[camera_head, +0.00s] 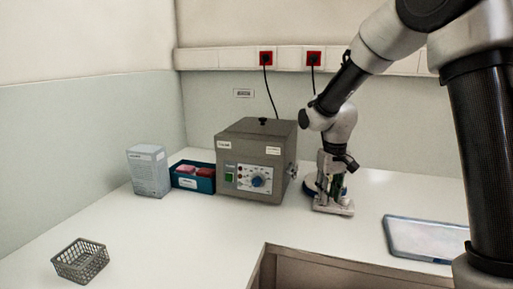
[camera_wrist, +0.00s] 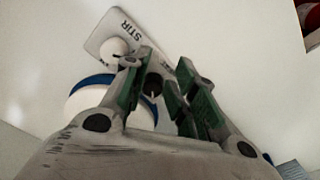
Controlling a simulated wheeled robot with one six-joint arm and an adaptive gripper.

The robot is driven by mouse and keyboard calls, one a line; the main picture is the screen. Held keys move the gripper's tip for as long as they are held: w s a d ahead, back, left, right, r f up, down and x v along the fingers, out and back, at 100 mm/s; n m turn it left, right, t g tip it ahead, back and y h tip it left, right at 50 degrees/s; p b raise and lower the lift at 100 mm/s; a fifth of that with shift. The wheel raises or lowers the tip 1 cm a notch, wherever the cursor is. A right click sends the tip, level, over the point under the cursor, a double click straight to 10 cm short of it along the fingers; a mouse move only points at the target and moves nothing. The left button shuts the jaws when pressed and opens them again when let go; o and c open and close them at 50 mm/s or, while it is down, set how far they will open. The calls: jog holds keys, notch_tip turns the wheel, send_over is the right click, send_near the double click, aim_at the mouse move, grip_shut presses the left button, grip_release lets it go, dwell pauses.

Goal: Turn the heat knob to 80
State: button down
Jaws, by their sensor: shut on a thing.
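A hotplate stirrer stands on the bench, with its light grey front panel (camera_head: 335,209) showing under my gripper (camera_head: 332,188). In the wrist view the panel (camera_wrist: 104,34) bears the label STIR beside a round white stir knob (camera_wrist: 113,47). The round white plate with a blue rim (camera_wrist: 90,84) lies behind the fingers. My gripper (camera_wrist: 160,88) points down, its green-padded fingers around the heat knob at the other end of the panel. The fingers mostly hide that knob; its mark and scale cannot be read.
A blue bin (camera_head: 193,182), a grey carton (camera_head: 149,171) and a wire basket (camera_head: 80,262) lie further left. A shallow tray (camera_head: 425,238) lies right. A bench cutout (camera_head: 330,270) opens in front.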

jog(key=c, duration=2)
grip_release()
jog(key=shift+s+a+f, duration=0.35)
jog(key=shift+a+f, duration=0.15)
jog(key=shift+a, duration=0.05)
jog(key=shift+o, duration=1.4)
jog(key=shift+s+f, duration=0.1)
jog(key=shift+s, duration=0.05)
jog(key=shift+s+a+r, duration=0.1)
jog(key=shift+r, duration=0.1)
grip_shut()
notch_tip(320, 180, up, 6)
jog(key=shift+w, duration=0.2)
jog(key=shift+d, duration=0.2)
